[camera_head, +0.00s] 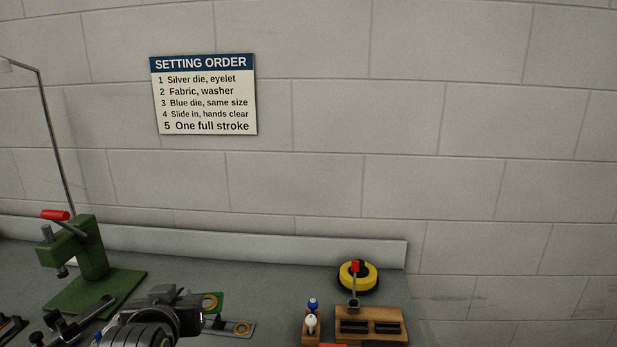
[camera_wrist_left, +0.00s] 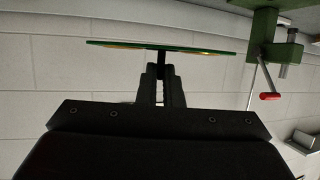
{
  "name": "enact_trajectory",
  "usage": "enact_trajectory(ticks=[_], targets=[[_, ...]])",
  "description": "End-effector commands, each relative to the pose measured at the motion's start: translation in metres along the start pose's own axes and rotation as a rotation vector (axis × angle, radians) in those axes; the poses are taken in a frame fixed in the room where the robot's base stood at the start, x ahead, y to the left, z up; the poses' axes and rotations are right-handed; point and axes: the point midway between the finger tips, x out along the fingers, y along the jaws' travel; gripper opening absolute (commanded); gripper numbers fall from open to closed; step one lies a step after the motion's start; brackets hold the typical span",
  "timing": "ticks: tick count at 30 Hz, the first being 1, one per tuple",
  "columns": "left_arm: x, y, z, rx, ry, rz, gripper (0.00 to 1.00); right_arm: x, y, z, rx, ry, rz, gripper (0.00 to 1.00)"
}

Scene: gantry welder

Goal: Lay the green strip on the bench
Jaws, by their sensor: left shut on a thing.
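My left gripper (camera_head: 200,312) is at the lower left of the head view, over the bench (camera_head: 210,262). It is shut on the green strip (camera_head: 219,297), which sticks out past the fingers with a brass-coloured ring on it. In the left wrist view the strip (camera_wrist_left: 110,45) shows nearly edge-on as a thin green line across the fingertips (camera_wrist_left: 162,66). My wrist hides part of the strip in the head view. I cannot tell how high it is above the bench. My right gripper is not in view.
A green press (camera_head: 92,250) with a red handle stands to the left. A grey strip with a ring (camera_head: 240,328) lies just right of my gripper. A wooden block (camera_head: 372,315) and a yellow roll (camera_head: 345,285) are further right. The bench behind my gripper is clear.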

Motion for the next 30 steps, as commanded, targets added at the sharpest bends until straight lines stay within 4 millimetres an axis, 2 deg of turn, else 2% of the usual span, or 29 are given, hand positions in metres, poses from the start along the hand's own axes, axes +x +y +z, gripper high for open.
enact_trajectory(ticks=[3, 9, 25, 30], targets=[[-0.018, 0.013, -0.008, 0.034, 0.004, 0.084, 0.0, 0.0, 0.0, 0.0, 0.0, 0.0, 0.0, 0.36], [-0.03, 0.022, -0.011, 0.059, -0.001, 0.142, 0.0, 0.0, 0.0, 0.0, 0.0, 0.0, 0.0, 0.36], [-0.029, 0.022, -0.011, 0.058, -0.004, 0.14, 0.0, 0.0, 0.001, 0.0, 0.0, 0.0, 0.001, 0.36], [-0.014, 0.012, -0.004, 0.034, -0.009, 0.076, 0.0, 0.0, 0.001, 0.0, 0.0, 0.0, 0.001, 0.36]])
